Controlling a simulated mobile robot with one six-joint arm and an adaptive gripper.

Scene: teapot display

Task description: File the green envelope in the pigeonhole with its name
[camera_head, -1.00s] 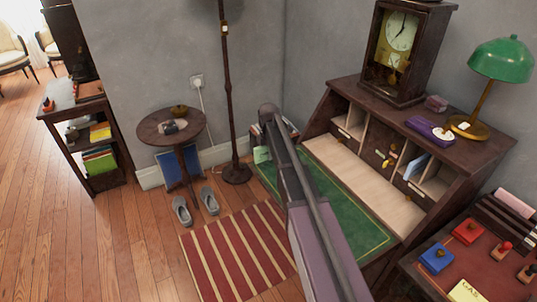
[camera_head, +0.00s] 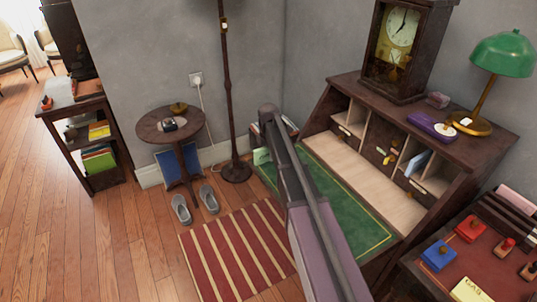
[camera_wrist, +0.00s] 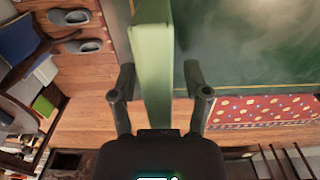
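The green envelope (camera_wrist: 152,60) stands between the two fingers of my gripper (camera_wrist: 160,82) in the wrist view, reaching from near the palm to the top edge. The fingers are apart, and a gap shows between the envelope and the right finger. Contact at the left finger is unclear. In the head view a pale green piece (camera_head: 262,156), likely this envelope, shows at the desk's left corner beside my arm; my gripper is hidden there. The pigeonholes (camera_head: 372,135) are in the back of the writing desk; their labels are too small to read. A blue-white envelope (camera_head: 417,163) sits in one.
The desk's green writing surface (camera_head: 345,205) is clear. A clock (camera_head: 398,45) and green lamp (camera_head: 503,55) stand on the desk top. A side table with stamps (camera_head: 470,229) is at right. A round table (camera_head: 150,130), floor lamp (camera_head: 227,100) and slippers (camera_head: 208,199) are at left.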

